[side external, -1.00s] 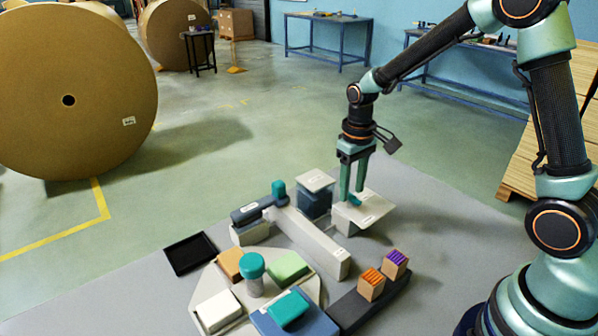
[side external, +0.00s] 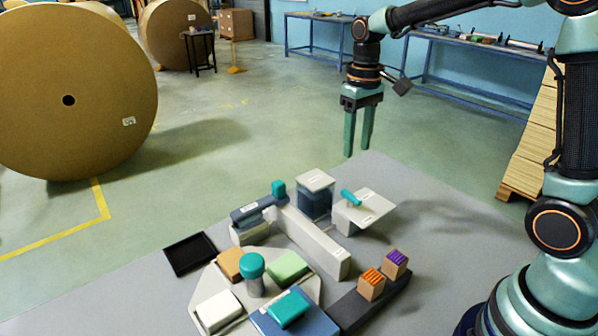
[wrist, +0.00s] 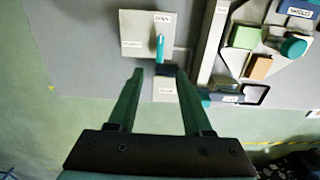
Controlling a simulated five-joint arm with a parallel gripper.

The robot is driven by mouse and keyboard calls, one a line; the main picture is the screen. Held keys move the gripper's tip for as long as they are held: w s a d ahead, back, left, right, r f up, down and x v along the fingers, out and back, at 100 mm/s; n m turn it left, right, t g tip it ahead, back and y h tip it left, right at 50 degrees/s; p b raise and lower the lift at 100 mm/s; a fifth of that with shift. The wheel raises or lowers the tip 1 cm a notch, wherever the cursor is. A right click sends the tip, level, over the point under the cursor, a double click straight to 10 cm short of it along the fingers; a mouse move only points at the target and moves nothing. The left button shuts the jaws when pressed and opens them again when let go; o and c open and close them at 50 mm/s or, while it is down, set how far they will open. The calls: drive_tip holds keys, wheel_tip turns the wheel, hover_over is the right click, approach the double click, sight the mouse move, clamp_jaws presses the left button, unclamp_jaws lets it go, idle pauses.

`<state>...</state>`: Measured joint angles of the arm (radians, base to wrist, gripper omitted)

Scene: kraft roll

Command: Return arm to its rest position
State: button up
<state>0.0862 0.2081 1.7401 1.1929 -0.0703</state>
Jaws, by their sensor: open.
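In the wrist view my gripper (wrist: 158,75) also shows open and empty. Below it is a pale panel box (side external: 362,212) with a small teal lever (side external: 350,197) on top. In the wrist view the teal lever (wrist: 160,47) lies near a label that reads OPEN. The gripper is clear of the lever and the box.
Large kraft rolls (side external: 75,60) stand behind.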

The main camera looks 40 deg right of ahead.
drive_tip(key=s+a+r+t, duration=0.1)
drive_tip(key=s+r+t, duration=0.1)
drive_tip(key=s, duration=0.4)
drive_tip(key=s+a+r+t, duration=0.2)
drive_tip(key=s+t, duration=0.1)
drive_tip(key=s, duration=0.3)
drive_tip(key=shift+a+t, duration=0.25)
drive_tip(key=shift+t, duration=0.05)
